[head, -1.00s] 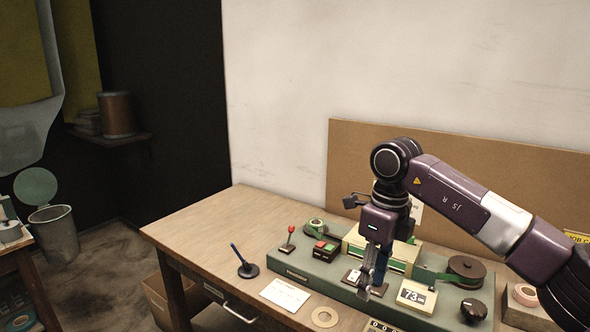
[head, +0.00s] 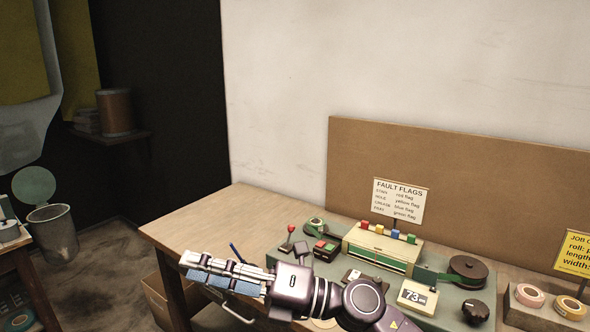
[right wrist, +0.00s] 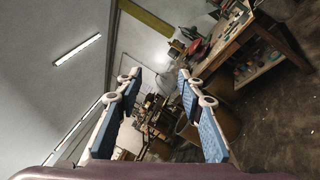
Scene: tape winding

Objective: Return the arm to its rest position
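My right arm (head: 362,300) comes in from the bottom of the head view and bends to the left over the front of the workbench. Its right gripper (head: 192,268) points left, above the bench's front left part. In the right wrist view the two blue-padded fingers of the right gripper (right wrist: 160,78) stand apart with nothing between them. The gripper covers part of the pen stand and the bench front in the head view. My left gripper is not in view.
The workbench (head: 195,218) carries a green winding machine (head: 452,298) with buttons, a tape roll (head: 467,270), a black knob (head: 474,311) and coloured flags. A fault flags sign (head: 399,201) stands behind it. A bin (head: 52,232) stands at left. The bench's back left is clear.

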